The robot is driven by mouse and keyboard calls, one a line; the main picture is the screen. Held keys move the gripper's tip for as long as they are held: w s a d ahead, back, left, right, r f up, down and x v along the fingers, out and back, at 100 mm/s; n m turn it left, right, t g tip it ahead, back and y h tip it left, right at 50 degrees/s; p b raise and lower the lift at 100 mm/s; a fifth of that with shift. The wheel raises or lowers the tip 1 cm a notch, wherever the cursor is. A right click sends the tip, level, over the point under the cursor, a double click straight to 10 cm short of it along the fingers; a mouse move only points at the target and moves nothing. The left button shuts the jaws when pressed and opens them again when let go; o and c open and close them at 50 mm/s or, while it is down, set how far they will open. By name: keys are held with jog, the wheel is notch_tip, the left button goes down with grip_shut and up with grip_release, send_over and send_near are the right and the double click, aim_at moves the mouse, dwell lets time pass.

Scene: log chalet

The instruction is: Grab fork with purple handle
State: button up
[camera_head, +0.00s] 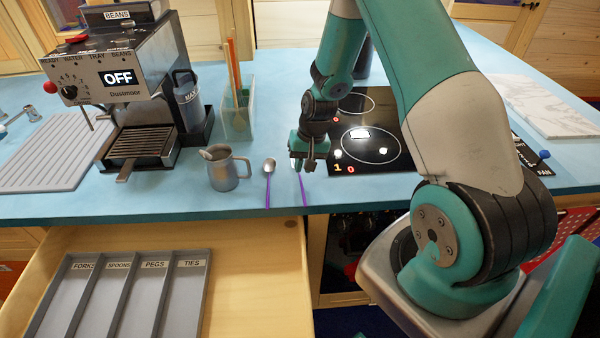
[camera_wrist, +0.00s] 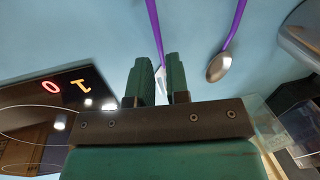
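The fork with a purple handle (camera_head: 303,191) lies on the blue counter near its front edge, handle toward the edge. My gripper (camera_head: 302,165) is over the fork's head end, fingers pointing down. In the wrist view the green fingers of my gripper (camera_wrist: 160,72) stand apart. The purple fork handle (camera_wrist: 154,30) runs into the gap between them, and part of the metal head shows there. The fingers hide the rest of the head. I cannot tell how far the fingertips are above the counter. A spoon with a purple handle (camera_head: 267,193) lies just left of the fork.
A metal jug (camera_head: 226,168) stands left of the spoon. A black cooktop (camera_head: 372,150) lies right of my gripper. A coffee machine (camera_head: 130,90) stands at the left. Below the counter, an open drawer holds a grey tray (camera_head: 207,262) labelled FORKS, SPOONS, PEGS, TIES.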

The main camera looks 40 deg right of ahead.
aim_at(300, 178)
jog(key=shift+w+a+f+p, duration=0.1)
jog(key=shift+f+p, duration=0.05)
jog(key=shift+f, duration=0.6)
jog(key=shift+w+a+f+p, duration=0.1)
jog(key=shift+f+p, duration=0.05)
jog(key=shift+f, duration=0.55)
jog(key=shift+c, duration=0.3)
grip_shut()
